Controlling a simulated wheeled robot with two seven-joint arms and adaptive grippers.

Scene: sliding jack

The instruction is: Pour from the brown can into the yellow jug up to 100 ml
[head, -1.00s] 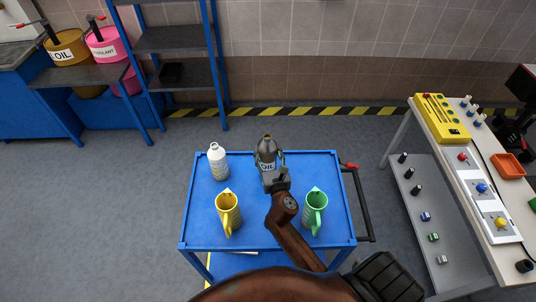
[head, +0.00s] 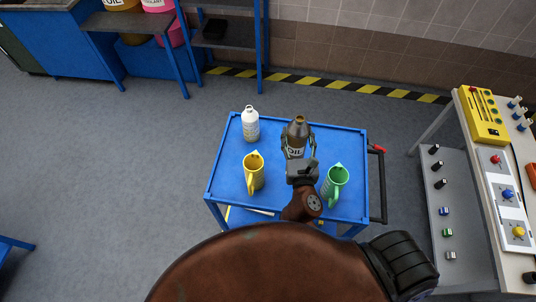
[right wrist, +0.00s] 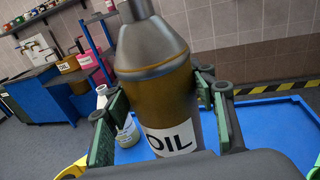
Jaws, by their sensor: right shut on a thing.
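The brown can (head: 296,136), with an OIL label and a grey cone top, is upright or nearly so above the far part of the blue trolley (head: 222,186). My right gripper (head: 298,160) is shut on it; in the right wrist view its fingers flank the can (right wrist: 155,92). Whether the can's base touches the trolley is hidden. The yellow jug (head: 254,173) stands on the trolley, left of the can, its spout pointing away from me. My left gripper is not in view.
A green jug (head: 336,184) stands right of my right gripper. A white bottle (head: 250,124) stands at the trolley's far left. A bench (head: 480,190) with a yellow control box (head: 483,116) is at the right. Open floor lies left of the trolley.

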